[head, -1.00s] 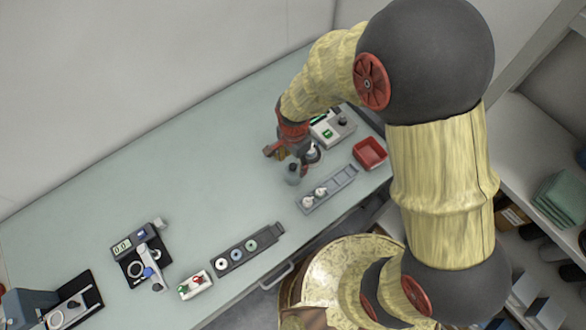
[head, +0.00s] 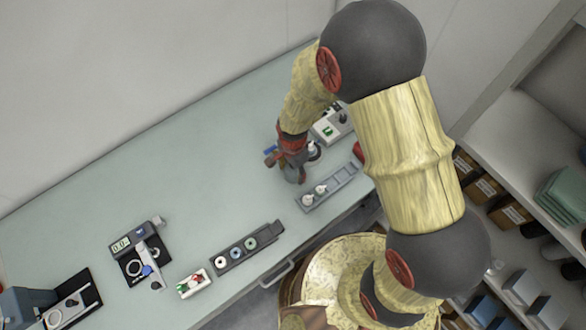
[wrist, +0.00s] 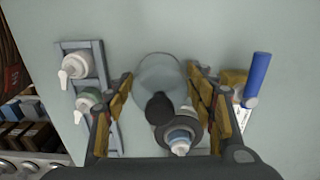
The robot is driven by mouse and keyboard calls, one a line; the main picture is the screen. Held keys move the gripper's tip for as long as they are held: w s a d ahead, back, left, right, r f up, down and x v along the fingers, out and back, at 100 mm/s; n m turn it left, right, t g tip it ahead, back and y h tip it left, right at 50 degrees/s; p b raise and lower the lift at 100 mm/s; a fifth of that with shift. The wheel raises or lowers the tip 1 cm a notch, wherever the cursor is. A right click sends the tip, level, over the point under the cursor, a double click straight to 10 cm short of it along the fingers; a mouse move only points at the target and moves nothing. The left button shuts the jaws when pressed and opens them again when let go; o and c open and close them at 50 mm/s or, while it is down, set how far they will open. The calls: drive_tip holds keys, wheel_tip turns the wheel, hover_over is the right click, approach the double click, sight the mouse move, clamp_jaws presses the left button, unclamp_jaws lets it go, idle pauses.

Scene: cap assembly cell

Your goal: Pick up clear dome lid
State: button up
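The clear dome lid (wrist: 157,72) shows in the wrist view as a see-through round shape with a dark round knob (wrist: 160,106) at its near side. My gripper (wrist: 161,88) is open, with one finger on each side of the dome. I cannot tell whether the fingers touch it. In the head view my gripper (head: 291,174) points down at the table, and the dome is mostly hidden behind it.
A bottle with a blue and white top (wrist: 181,140) stands close to the dome. A grey rack (head: 342,180) holds white-topped bottles. A blue cylinder (wrist: 257,75) is at right in the wrist view. The left middle of the table (head: 150,180) is clear.

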drive_tip(key=shift+c, duration=1.2)
drive_tip(key=c, duration=0.7)
drive_tip(key=shift+r, duration=0.1)
